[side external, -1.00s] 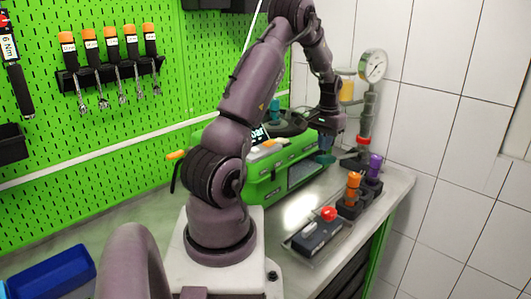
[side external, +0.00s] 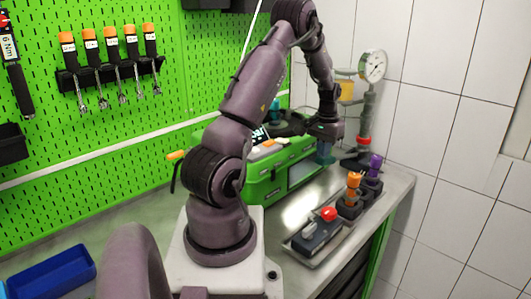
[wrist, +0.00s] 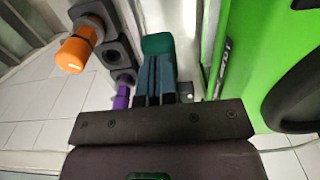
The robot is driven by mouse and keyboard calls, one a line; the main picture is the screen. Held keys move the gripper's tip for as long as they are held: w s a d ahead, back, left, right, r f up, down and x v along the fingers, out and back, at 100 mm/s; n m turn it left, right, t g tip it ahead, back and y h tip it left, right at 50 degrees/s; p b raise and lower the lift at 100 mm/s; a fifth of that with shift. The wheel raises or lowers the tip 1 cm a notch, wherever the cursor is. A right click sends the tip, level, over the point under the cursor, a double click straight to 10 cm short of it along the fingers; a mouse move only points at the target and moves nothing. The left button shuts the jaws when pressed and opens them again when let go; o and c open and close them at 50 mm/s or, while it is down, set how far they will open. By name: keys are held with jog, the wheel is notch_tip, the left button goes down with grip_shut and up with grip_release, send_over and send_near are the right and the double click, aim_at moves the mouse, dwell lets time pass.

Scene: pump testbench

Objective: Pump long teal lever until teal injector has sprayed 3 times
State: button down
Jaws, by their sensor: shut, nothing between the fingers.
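My gripper (side external: 326,152) is at the right end of the green test bench, pointing down. In the wrist view its blue-grey fingers (wrist: 155,80) are together. A rounded dark teal piece (wrist: 157,43) shows at their tips; I cannot tell whether it is the lever's end or part of the fingers. No long teal lever can be made out clearly. A small teal part (side external: 275,104) stands on top of the bench behind my arm; I cannot tell whether it is the injector. No spray is visible.
The green test bench (side external: 292,168) stands close beside my gripper. A pressure gauge (side external: 373,65) on a post is behind it. An orange-topped part (side external: 354,180), a purple-topped part (side external: 375,163) and a box with a red button (side external: 328,214) stand in front. Tiled wall at right.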

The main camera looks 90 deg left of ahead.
notch_tip(320, 180, down, 7)
jog(key=shift+s+d+r, duration=0.15)
jog(key=shift+s+d, duration=0.1)
jog(key=shift+d, duration=0.05)
dwell(0.7)
jog(key=shift+w+a+r, duration=0.1)
jog(key=shift+r, duration=1.05)
jog(key=shift+w+a+r, duration=0.1)
jog(key=shift+a+r, duration=0.05)
jog(key=shift+r, duration=1.05)
jog(key=shift+w+a+r, duration=0.1)
jog(key=shift+r, duration=1.05)
jog(key=shift+f, duration=3.55)
jog(key=shift+r, duration=3.6)
jog(key=shift+f, duration=0.1)
